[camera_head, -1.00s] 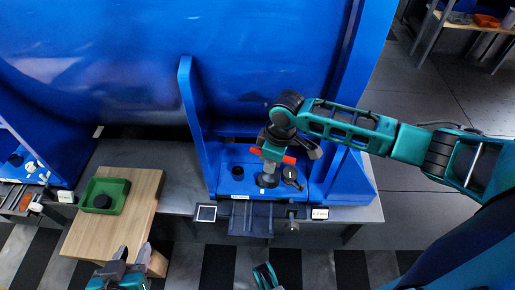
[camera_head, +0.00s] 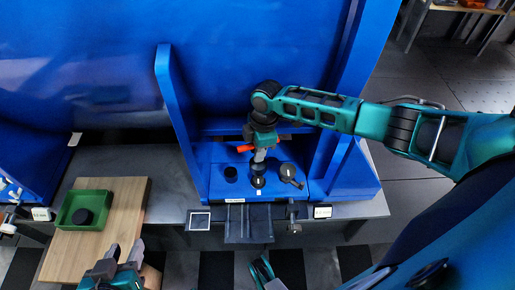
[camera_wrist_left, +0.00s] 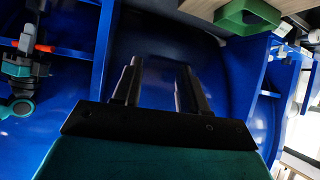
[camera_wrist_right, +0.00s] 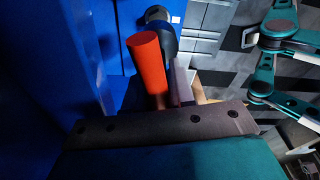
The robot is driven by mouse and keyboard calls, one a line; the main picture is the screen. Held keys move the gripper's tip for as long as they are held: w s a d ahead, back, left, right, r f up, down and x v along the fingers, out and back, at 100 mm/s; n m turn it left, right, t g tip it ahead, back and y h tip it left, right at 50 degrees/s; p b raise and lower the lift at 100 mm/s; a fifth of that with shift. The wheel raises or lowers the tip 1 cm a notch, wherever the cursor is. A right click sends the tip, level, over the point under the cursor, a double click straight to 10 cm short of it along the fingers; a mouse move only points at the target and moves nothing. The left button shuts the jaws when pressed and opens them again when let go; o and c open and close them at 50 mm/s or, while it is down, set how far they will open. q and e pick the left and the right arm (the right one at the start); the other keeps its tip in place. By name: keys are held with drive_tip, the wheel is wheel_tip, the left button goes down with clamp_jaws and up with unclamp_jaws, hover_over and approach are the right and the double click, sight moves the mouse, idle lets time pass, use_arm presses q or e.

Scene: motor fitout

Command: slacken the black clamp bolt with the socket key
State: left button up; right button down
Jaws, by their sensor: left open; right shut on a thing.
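The socket key's red handle (camera_head: 246,148) sticks out of my right gripper (camera_head: 264,143), which is shut on it. The key's grey shaft (camera_head: 259,157) points down above the middle dark round part (camera_head: 258,182) on the blue base, apparently the black clamp bolt. Whether the socket is seated on it I cannot tell. In the right wrist view the red handle (camera_wrist_right: 148,62) crosses the jaws, with a dark round end beyond it. My left gripper (camera_head: 122,252) is open and empty near the wooden board; its fingers show apart in the left wrist view (camera_wrist_left: 160,85).
A black cylinder (camera_head: 230,174) and a dark round part with a lever (camera_head: 289,172) flank the bolt closely. Blue upright walls (camera_head: 178,110) stand at both sides. A green tray (camera_head: 68,212) holding a black round piece sits on the wooden board (camera_head: 128,205).

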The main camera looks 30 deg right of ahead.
drive_tip(key=shift+r+m+p, duration=0.25)
drive_tip(key=shift+m+p, duration=0.05)
drive_tip(key=shift+p, duration=0.35)
drive_tip(key=m+p, duration=0.6)
drive_tip(key=m, duration=0.1)
drive_tip(key=shift+r+t, duration=0.1)
drive_tip(key=shift+t, duration=0.3)
drive_tip(key=shift+m+h+p, duration=0.3)
drive_tip(key=shift+m+p, duration=0.4)
drive_tip(key=shift+m, duration=0.2)
drive_tip(key=m+p, duration=0.1)
drive_tip(key=m, duration=0.1)
drive_tip(key=shift+m, duration=0.4)
drive_tip(key=m+p, duration=0.2)
drive_tip(key=m, duration=0.1)
drive_tip(key=shift+h, duration=0.3)
wheel_tip(320, 180, down, 4)
drive_tip(key=b, duration=0.3)
drive_tip(key=shift+w+b, duration=0.1)
drive_tip(key=shift+b, duration=0.3)
use_arm(q)
drive_tip(key=shift+a+r+b, duration=0.1)
drive_tip(key=shift+r+b, duration=0.8)
drive_tip(key=shift+r, duration=2)
use_arm(e)
drive_tip(key=shift+f, duration=1.1)
use_arm(q)
drive_tip(key=shift+a+r, duration=0.1)
drive_tip(key=shift+s, duration=0.2)
